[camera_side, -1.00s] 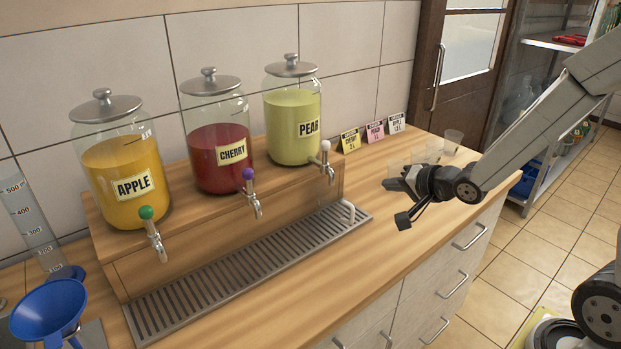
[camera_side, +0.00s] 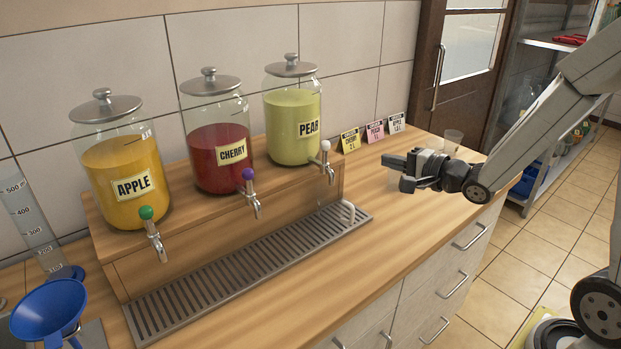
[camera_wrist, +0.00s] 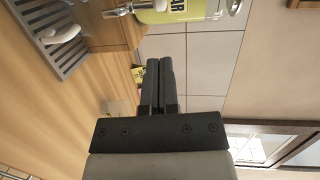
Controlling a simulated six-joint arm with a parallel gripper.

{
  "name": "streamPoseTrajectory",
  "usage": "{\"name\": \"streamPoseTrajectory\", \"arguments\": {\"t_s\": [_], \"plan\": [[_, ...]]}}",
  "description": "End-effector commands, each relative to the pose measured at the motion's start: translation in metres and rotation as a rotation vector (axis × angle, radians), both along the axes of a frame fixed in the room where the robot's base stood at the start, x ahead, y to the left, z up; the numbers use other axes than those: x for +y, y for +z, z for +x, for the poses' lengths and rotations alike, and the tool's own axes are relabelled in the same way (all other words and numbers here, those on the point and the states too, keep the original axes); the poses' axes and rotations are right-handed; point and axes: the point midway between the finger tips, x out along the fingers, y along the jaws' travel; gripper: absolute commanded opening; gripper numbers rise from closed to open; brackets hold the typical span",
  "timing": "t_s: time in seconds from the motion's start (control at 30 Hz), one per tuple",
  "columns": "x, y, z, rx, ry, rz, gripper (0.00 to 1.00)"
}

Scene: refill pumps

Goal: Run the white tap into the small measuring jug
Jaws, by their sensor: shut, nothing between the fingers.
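The white tap (camera_side: 326,160), with a white knob and metal spout, is on the pear jar (camera_side: 293,125) at the right end of the wooden stand. In the wrist view, a metal tap (camera_wrist: 118,11) shows below the pear jar. A small clear vessel (camera_side: 453,141) stands at the counter's far right; I cannot tell whether it is the small measuring jug. Another clear vessel shows faintly in the wrist view (camera_wrist: 116,107). My gripper (camera_side: 388,161) is shut and empty, above the counter, right of the tap and apart from it. Its fingers (camera_wrist: 158,65) lie together.
A slotted metal drip tray (camera_side: 240,268) lies before the stand, with a white curved piece (camera_side: 348,211) at its right end. Small label cards (camera_side: 374,132) stand behind my gripper. Apple and cherry jars are left. The counter front right of the tray is clear.

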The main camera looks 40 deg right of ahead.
Motion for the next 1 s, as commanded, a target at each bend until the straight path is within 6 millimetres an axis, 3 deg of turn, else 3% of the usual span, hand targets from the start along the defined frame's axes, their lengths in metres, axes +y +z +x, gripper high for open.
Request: {"name": "streamPoseTrajectory", "arguments": {"t_s": [0.27, 0.47, 1.0], "plan": [[0.001, -0.001, 0.004, 0.002, 0.0, 0.0, 0.0], [0.003, -0.003, 0.018, 0.003, 0.001, -0.001, 0.0], [0.014, -0.013, 0.087, 0.003, 0.001, -0.002, 0.0]]}}
